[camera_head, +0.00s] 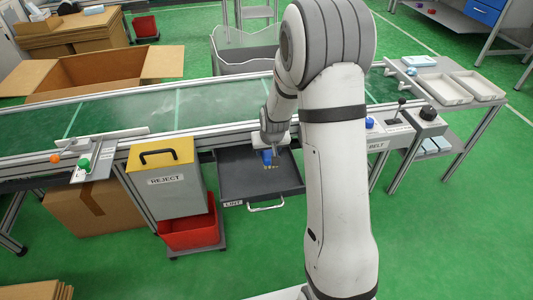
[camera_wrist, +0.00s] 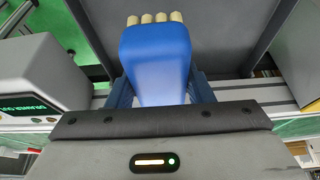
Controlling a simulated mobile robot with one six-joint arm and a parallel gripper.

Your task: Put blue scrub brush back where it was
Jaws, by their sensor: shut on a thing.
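The blue scrub brush (camera_wrist: 156,58) fills the middle of the wrist view, with pale bristle tufts at its far end. My gripper (camera_wrist: 160,88) is shut on it, with a finger on each side of its blue body. In the head view the brush (camera_head: 267,157) is a small blue shape at my gripper (camera_head: 270,150), over the dark tray labelled LINT (camera_head: 235,187). I cannot tell whether the brush touches the tray floor. My arm hides part of the tray's right side.
A grey REJECT bin with a yellow lid (camera_head: 163,153) stands left of the tray, above a red bin (camera_head: 190,232). The green conveyor belt (camera_head: 130,112) runs behind. A control panel with a lever (camera_head: 400,108) is at the right. White trays (camera_head: 440,90) stand further right.

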